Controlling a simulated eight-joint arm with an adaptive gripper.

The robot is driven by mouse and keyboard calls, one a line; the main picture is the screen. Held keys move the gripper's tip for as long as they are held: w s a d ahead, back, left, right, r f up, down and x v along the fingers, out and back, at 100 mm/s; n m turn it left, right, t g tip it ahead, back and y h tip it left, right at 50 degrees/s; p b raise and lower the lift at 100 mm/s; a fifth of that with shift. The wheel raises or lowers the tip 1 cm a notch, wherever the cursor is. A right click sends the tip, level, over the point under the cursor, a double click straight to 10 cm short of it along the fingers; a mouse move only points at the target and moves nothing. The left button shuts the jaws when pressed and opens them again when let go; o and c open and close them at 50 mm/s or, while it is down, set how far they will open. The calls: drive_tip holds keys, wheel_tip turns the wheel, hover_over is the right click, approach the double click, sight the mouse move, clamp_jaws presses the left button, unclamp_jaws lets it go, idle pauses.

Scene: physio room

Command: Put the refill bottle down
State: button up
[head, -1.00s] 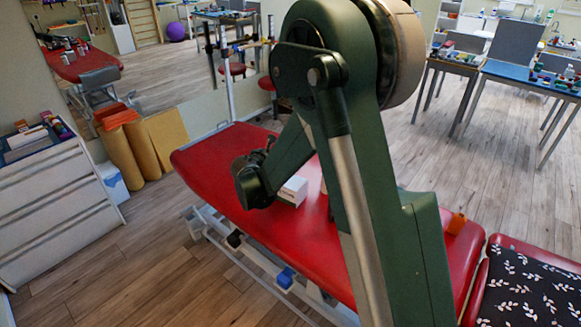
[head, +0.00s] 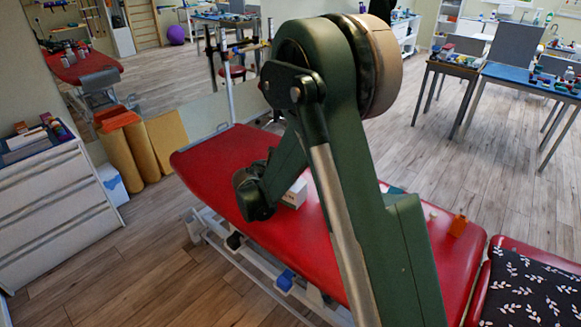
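The red treatment couch (head: 222,160) runs across the middle, partly behind my arm. A small orange bottle-like item (head: 458,225) stands on its right part; I cannot tell whether it is the refill bottle. No other bottle shows clearly on the couch. My arm's dark green wrist hangs over the couch's left-middle part. My gripper's fingers do not show, so whether they hold anything is hidden.
A white box (head: 294,194) lies on the couch just right of my wrist. A small white item (head: 433,214) and a teal item (head: 397,190) lie right of my arm. A patterned dark cushion (head: 528,290) is at lower right. The couch's left end is bare.

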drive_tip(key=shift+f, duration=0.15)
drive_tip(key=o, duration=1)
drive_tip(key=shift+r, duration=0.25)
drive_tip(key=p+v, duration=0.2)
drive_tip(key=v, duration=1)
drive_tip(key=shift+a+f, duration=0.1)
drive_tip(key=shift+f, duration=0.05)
